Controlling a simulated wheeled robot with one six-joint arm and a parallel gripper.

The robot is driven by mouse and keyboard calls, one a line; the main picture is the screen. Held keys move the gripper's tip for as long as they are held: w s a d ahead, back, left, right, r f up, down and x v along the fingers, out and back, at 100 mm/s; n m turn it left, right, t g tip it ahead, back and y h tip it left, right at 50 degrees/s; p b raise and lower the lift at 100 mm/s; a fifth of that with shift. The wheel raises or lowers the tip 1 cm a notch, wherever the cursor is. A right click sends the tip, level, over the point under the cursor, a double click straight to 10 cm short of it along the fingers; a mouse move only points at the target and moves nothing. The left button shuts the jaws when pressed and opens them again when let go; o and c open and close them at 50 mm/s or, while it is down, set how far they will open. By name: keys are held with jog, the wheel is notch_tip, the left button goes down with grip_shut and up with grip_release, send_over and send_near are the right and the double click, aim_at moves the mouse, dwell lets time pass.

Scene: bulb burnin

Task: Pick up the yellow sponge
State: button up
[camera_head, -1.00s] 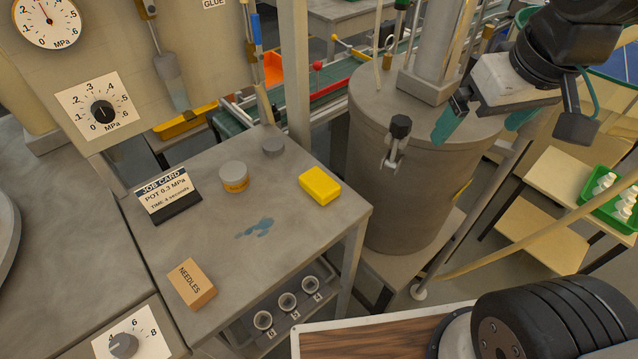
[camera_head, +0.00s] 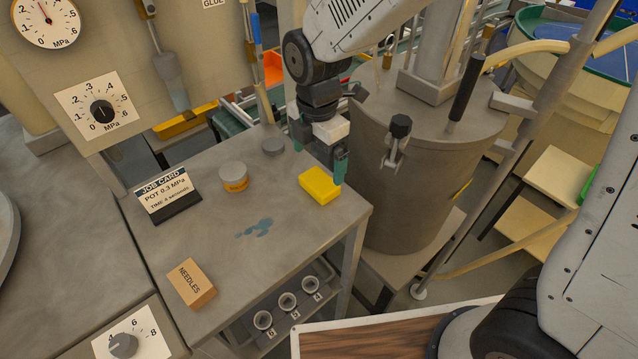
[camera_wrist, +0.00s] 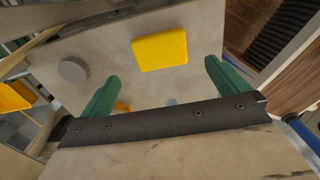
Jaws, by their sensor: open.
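The yellow sponge (camera_head: 319,186) is a small block lying flat on the grey metal table (camera_head: 215,262), near its right edge. My gripper (camera_head: 319,166) is above and slightly behind the sponge, pointing down, with its green fingers apart and nothing between them. In the wrist view the sponge (camera_wrist: 160,51) lies beyond the gap between the green fingers of my gripper (camera_wrist: 160,85), apart from both.
A job card (camera_head: 165,194) and a needles box (camera_head: 191,284) are farther left. A large grey tank (camera_head: 400,200) stands close on the right. The table's front middle is clear.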

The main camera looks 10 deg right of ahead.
aim_at(319, 180)
jog(key=f, duration=0.7)
jog(key=shift+w+d+f, duration=0.1)
jog(key=shift+d, duration=0.1)
jog(key=c, duration=1.1)
